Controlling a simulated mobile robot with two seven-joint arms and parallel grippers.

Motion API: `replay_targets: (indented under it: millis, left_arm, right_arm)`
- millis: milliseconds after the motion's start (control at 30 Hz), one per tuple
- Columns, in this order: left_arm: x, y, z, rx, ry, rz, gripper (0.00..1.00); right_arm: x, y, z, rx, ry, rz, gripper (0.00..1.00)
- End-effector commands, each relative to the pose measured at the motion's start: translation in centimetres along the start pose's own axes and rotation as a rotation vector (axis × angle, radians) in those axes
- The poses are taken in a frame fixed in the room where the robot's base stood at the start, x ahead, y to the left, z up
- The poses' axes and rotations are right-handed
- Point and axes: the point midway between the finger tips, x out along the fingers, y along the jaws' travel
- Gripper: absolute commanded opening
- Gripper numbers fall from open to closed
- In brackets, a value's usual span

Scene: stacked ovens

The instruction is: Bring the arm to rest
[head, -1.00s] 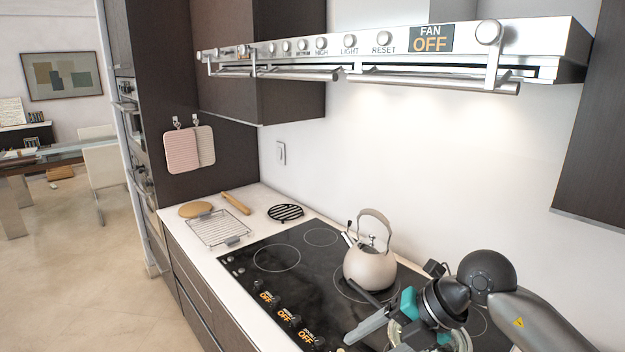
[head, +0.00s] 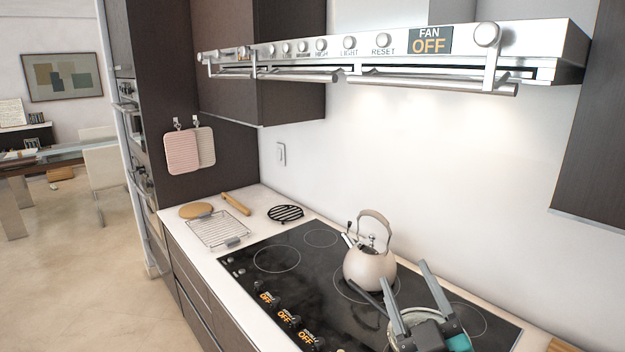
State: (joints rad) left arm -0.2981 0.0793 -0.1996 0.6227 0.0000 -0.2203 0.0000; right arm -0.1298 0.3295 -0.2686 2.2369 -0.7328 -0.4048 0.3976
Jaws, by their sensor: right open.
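My right gripper (head: 403,273) is at the lower right of the head view, over the front right of the black cooktop (head: 325,275). Its two grey fingers point up and away, spread apart with nothing between them. A beige kettle (head: 369,269) stands upright on the cooktop just beyond the fingers; I cannot tell the exact gap. Behind the gripper is a round pan-like item (head: 399,316) with a pale rim and a dark handle, partly hidden by the gripper. My left gripper is not in view.
A range hood (head: 420,62) with a rail overhangs the cooktop; its display reads FAN OFF. A wire rack (head: 218,229), round wooden board (head: 196,210), rolling pin (head: 236,203) and black trivet (head: 286,213) lie on the left counter. Open floor (head: 85,275) is at left.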

Motion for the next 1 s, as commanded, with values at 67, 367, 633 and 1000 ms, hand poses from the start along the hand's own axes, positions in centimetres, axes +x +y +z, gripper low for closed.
replay_targets:
  millis: [67,367,633,1000]
  left_arm:
    - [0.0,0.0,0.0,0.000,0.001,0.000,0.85]
    - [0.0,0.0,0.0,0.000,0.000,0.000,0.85]
    - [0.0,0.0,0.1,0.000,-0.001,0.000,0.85]
    - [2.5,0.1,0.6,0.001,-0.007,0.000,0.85]
  right_arm:
    - [-1.8,0.0,3.8,0.067,-0.184,0.020,0.65]
    - [-13.5,-4.3,15.0,0.251,-0.864,-0.092,0.65]
    - [-24.6,-8.9,17.1,0.339,-1.276,-0.321,0.65]
    - [-29.5,-14.8,24.0,0.359,-1.439,-0.447,0.65]
